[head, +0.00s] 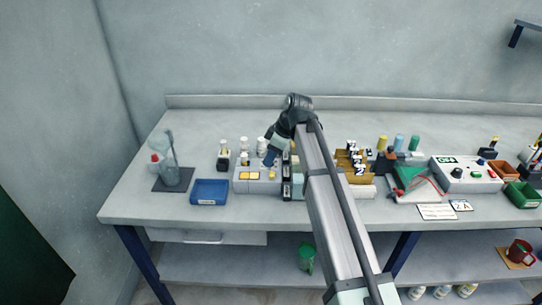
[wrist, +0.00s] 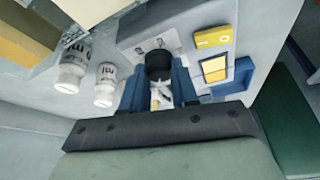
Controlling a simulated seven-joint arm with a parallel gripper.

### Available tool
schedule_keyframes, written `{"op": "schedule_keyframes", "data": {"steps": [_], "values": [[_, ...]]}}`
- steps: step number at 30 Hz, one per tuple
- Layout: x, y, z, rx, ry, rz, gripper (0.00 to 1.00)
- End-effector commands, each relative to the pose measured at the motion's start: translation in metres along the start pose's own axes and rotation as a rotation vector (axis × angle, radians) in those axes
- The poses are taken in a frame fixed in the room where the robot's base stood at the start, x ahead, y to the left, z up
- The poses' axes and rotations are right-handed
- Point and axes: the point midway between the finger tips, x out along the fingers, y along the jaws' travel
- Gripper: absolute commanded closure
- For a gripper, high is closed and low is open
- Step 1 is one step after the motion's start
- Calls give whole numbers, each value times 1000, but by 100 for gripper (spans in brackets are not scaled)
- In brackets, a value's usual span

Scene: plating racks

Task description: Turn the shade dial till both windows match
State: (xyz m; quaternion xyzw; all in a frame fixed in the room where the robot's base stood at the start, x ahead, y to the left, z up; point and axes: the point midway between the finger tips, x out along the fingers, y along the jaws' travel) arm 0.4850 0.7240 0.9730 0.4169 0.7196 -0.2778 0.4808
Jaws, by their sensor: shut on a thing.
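The grey shade box (head: 243,187) stands near the table's front, left of my arm. Its two windows (head: 249,176) sit side by side and both look yellow. In the wrist view, the windows (wrist: 214,70) are both yellow-orange inside a dark frame; whether their shades match exactly is too small to tell. The dark round shade dial (wrist: 158,64) is between the blue fingers of my gripper (wrist: 159,88), which is shut on it. In the head view my gripper (head: 271,157) comes down over the box's back part and hides the dial.
A blue tray (head: 209,191) lies left of the box. White-capped bottles (head: 223,155) stand behind it; two bottles (wrist: 104,85) show close to the fingers in the wrist view. A wooden rack (head: 352,164) and a control box (head: 465,174) stand to the right.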

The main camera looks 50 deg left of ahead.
Motion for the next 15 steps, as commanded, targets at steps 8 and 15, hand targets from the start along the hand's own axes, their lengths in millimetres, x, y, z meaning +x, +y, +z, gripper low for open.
{"op": "schedule_keyframes", "data": {"steps": [8,15], "values": [[0,0,0,0,0,-1,100],[0,-1,0,21,-1,7,100]]}}
